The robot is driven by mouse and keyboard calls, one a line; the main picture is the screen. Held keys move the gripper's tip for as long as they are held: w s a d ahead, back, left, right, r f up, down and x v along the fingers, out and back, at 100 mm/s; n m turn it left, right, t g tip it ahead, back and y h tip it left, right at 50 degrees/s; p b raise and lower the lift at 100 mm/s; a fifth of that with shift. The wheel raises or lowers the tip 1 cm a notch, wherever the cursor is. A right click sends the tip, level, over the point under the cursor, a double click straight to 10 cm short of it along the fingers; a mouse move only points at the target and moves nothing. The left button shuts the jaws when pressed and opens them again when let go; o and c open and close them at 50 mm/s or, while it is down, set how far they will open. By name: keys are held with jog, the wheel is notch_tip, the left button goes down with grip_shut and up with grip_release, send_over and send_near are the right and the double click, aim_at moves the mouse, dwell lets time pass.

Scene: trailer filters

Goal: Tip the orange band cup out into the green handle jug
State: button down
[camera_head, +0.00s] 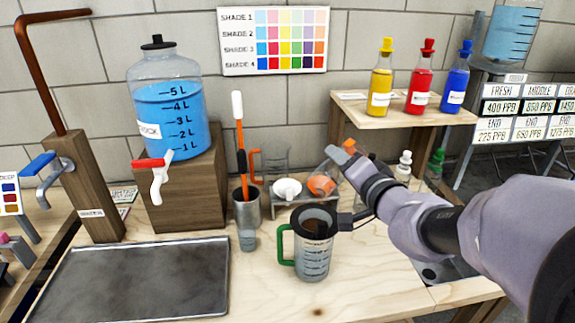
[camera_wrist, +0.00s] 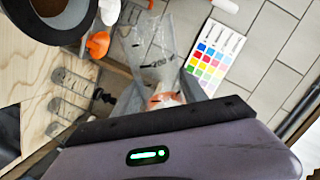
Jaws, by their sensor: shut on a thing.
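The green handle jug (camera_head: 313,258) stands upright on the wooden bench; its wall is clear with dark markings, and its inside looks brown. In the wrist view its rim (camera_wrist: 66,22) shows at the upper left. My gripper (camera_head: 352,160) is shut on the orange band cup (camera_head: 347,147), held above and behind the jug. The cup looks tilted, but its exact angle is hard to tell. In the wrist view the clear cup (camera_wrist: 155,62) with a 200 mark extends beyond the dark jaw (camera_wrist: 160,125). No stream from it is visible.
A rack behind the jug holds a white piece (camera_head: 287,188) and an orange piece (camera_head: 322,186). A grey tray (camera_head: 140,282) lies at left. Bench front is clear.

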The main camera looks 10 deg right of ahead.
jog(key=shift+s+a+r+n, duration=0.15)
jog(key=shift+a+r+n, duration=0.15)
jog(key=shift+a+n, duration=0.25)
dwell(0.5)
jog(key=shift+d, duration=0.15)
dwell(0.7)
